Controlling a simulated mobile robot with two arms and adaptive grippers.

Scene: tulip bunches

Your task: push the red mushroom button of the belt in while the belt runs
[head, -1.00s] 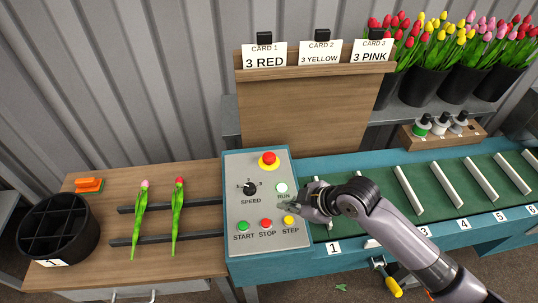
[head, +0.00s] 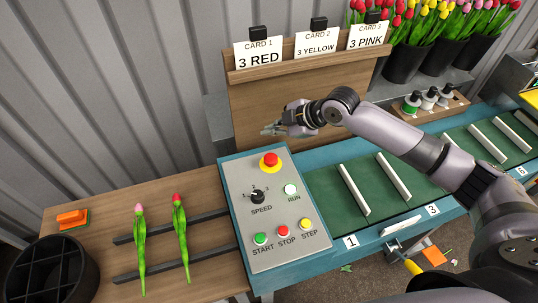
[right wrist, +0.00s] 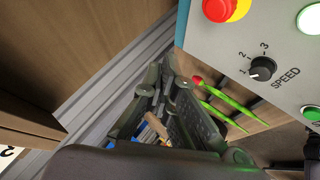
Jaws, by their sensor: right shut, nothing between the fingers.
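The red mushroom button (head: 271,159) sits on a yellow base near the top of the grey control panel (head: 237,191). It also shows at the top of the right wrist view (right wrist: 217,8), cut by the frame edge. My right gripper (head: 268,130) is shut and empty. It hangs above and just behind the button, in front of the wooden card board, apart from the button. The belt (head: 325,190) is green with white slats, right of the panel. The RUN lamp (head: 291,190) looks pale and bright. My left gripper is not in view.
The panel also has a SPEED knob (head: 258,197) and START, STOP (head: 283,231) and STEP buttons. Two tulips (head: 180,225) lie on dark rails at the left, near a black divided bin (head: 50,268). The card board (head: 300,95) rises close behind the gripper.

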